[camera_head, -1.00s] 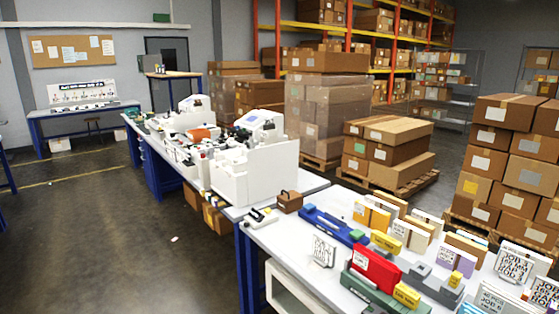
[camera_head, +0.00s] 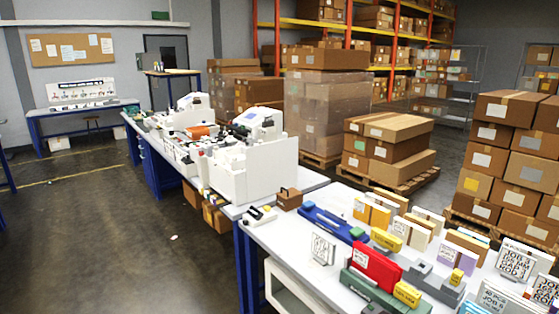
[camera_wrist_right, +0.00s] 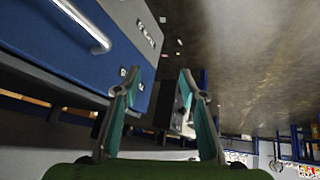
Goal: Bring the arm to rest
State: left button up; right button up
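Neither of my arms shows in the head view. In the right wrist view my right gripper (camera_wrist_right: 163,112) has its two teal-padded fingers well apart, with nothing held between them. The fingers stand near a blue drawer front (camera_wrist_right: 95,55) with a pale bar handle (camera_wrist_right: 82,27), on the left of that view. Whether a finger touches the drawer front, I cannot tell. My left gripper is in no view.
A white-topped table (camera_head: 290,240) with coloured holders and cards stands at front right. White machines (camera_head: 243,160) stand on the bench behind. Stacked boxes (camera_head: 385,150) are on the right. The floor (camera_head: 110,235) at left is largely open.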

jog(key=s+a+f+g, duration=0.2)
jog(key=s+f, duration=0.5)
jog(key=s, duration=0.1)
jog(key=s+a+f+g, duration=0.1)
jog(key=s+a+f, duration=0.1)
jog(key=s+f, duration=0.5)
jog(key=s+a+f+g, duration=0.1)
jog(key=s+a+f, duration=0.3)
jog(key=s, duration=0.5)
jog(key=s+a+f+g, duration=0.2)
jog(key=s+a+f, duration=0.2)
jog(key=s, duration=0.6)
jog(key=shift+s+a, duration=0.25)
jog(key=shift+a, duration=1)
